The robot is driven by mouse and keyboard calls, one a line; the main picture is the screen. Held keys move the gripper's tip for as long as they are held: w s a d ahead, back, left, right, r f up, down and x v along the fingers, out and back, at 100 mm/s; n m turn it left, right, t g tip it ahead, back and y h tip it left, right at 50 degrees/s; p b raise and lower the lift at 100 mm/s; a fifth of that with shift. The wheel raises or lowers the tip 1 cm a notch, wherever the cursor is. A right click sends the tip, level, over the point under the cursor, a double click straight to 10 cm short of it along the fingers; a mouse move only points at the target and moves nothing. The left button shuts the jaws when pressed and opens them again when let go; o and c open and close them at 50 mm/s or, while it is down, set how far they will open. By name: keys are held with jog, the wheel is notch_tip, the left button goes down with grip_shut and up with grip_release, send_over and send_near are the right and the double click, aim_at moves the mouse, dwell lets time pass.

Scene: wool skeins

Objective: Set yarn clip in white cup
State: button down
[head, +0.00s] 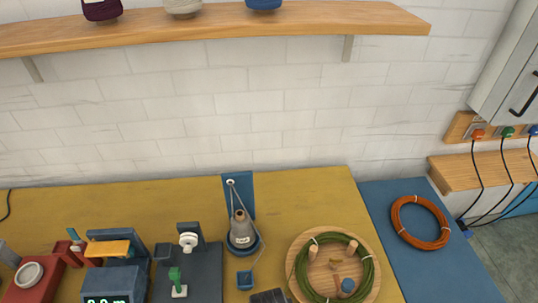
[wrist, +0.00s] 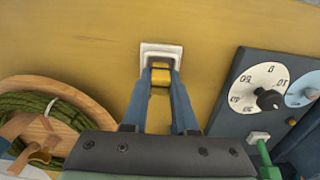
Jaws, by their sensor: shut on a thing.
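The yarn clip (wrist: 160,77) is a small yellow block held between the blue fingertips of my gripper (wrist: 160,84) in the wrist view. My gripper is shut on it. The white cup (wrist: 162,47) is a small square thing with a white rim, at the fingertips on the yellow tabletop. The clip and fingertips overlap its near side in this view. I cannot tell whether the clip is inside the cup or only above its edge. I cannot make out the clip or the cup in the head view.
A round wooden tray (wrist: 92,106) with green cord lies left in the wrist view. A grey yarn cone (head: 240,232) stands farther back. Yellow tabletop beyond the cup is clear.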

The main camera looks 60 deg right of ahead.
jog(key=c, duration=0.6)
grip_release()
notch_tip(320, 180, up, 13)
jog(key=w+d+r+n+t+h, duration=0.3)
jog(key=w+r+t, duration=0.3)
jog(key=w+r, duration=0.65)
jog(key=w+a+r+n+t+h, duration=0.1)
jog(key=w+a+r+t, duration=0.15)
jog(key=w+r, duration=0.35)
jog(key=w+a+r+n+t+h, duration=0.1)
jog(key=w+r+t, duration=0.35)
jog(key=r, duration=0.45)
jog(key=a+r+n+t+y, duration=0.15)
jog(key=a+r+t, duration=0.3)
jog(key=r, duration=0.65)
jog(key=a+r+n+t+y, duration=0.15)
jog(key=a+r+t, duration=0.35)
jog(key=r, duration=0.7)
jog(key=s+a+r+t, duration=0.1)
jog(key=s+a+r, duration=0.1)
jog(key=r, duration=0.2)
jog(key=s+a+r+n+t+y, duration=0.1)
jog(key=s+a+r+t, duration=0.1)
jog(key=r, duration=0.3)
jog(key=s+a+r+n+t+y, duration=0.1)
jog(key=s+a+r+t, duration=0.1)
jog(key=s+a+r, duration=0.2)
jog(key=shift+s+r, duration=0.15)
jog(key=shift+r, duration=0.3)
